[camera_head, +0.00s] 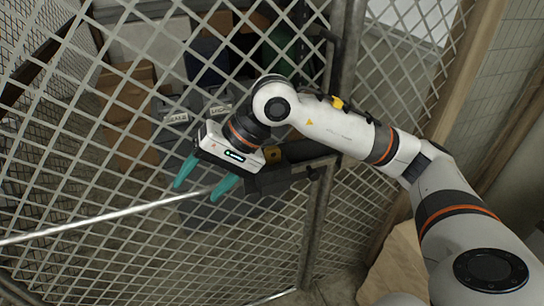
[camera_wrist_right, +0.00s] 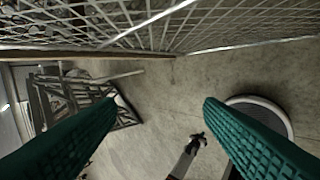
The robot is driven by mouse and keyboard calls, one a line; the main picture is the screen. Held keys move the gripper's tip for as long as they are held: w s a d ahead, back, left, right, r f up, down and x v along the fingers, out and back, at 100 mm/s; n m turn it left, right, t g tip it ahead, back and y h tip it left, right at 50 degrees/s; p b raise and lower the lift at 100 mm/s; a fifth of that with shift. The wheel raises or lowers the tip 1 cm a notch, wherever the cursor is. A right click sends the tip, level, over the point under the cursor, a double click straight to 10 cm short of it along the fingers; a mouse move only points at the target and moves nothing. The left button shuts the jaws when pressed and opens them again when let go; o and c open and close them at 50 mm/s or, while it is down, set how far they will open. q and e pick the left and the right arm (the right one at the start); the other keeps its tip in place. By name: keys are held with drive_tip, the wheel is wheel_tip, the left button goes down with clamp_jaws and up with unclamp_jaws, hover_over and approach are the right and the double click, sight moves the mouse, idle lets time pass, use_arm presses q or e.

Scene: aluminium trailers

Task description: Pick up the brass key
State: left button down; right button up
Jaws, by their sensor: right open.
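My right gripper (camera_head: 198,192) is in front of the mesh gate, with its two teal fingers apart and nothing between them. In the right wrist view the open fingers (camera_wrist_right: 161,100) point over bare floor. A small brass-coloured piece (camera_head: 272,154) shows at the dark lock box (camera_head: 290,174) on the gate, just right of the gripper. It is too small for me to tell whether it is the brass key. No key shows clearly in the right wrist view. My left gripper is in neither view.
The wire mesh gate (camera_head: 95,145) and its metal post (camera_head: 325,215) stand close to the right gripper. Cardboard boxes (camera_head: 125,110) and dark bins are behind the mesh. In the right wrist view, a dark slatted rack (camera_wrist_right: 70,95) stands at left on the concrete floor (camera_wrist_right: 155,135).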

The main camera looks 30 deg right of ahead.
drive_tip(key=w+d+n+t+h, duration=0.1)
drive_tip(key=w+d+h, duration=0.1)
drive_tip(key=d+h, duration=0.35)
drive_tip(key=h, duration=0.4)
approach(273, 148)
drive_tip(key=shift+y, duration=0.25)
drive_tip(key=x, duration=0.1)
drive_tip(key=p+x, duration=0.1)
drive_tip(key=x, duration=0.1)
drive_tip(key=p+x, duration=0.1)
drive_tip(key=shift+s+a+f, duration=0.15)
drive_tip(key=shift+f, duration=0.35)
drive_tip(key=shift+w+f, duration=0.2)
drive_tip(key=shift+f, duration=0.35)
drive_tip(key=shift+w+f+p, duration=0.15)
drive_tip(key=shift+f+p, duration=0.1)
drive_tip(key=shift+p, duration=0.3)
drive_tip(key=f, duration=0.1)
drive_tip(key=w+f+p, duration=0.1)
drive_tip(key=d+f+p, duration=0.1)
drive_tip(key=shift+w+d+f, duration=0.1)
drive_tip(key=shift+w, duration=0.15)
drive_tip(key=shift+w+f, duration=0.15)
drive_tip(key=shift+f, duration=0.3)
drive_tip(key=c, duration=1.1)
